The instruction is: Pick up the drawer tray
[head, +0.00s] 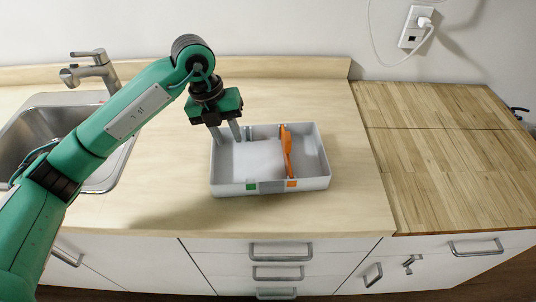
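The drawer tray (319,182) is a shallow open box, white to light grey, on the wooden counter in the middle of the head view. Its front has a green patch, a grey middle piece and an orange patch. An orange divider or tool (287,152) stands inside, right of the middle. My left gripper (227,134) points down at the tray's back left corner. Its two grey fingers are apart, near the left and back walls. I cannot tell whether they touch the tray or straddle a wall. My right gripper is not in view.
A steel sink (72,108) with a tap (92,68) lies at the left. A butcher-block top (450,150) adjoins at the right. A wall outlet with a plug (417,27) is above it. The counter (350,215) around the tray is clear.

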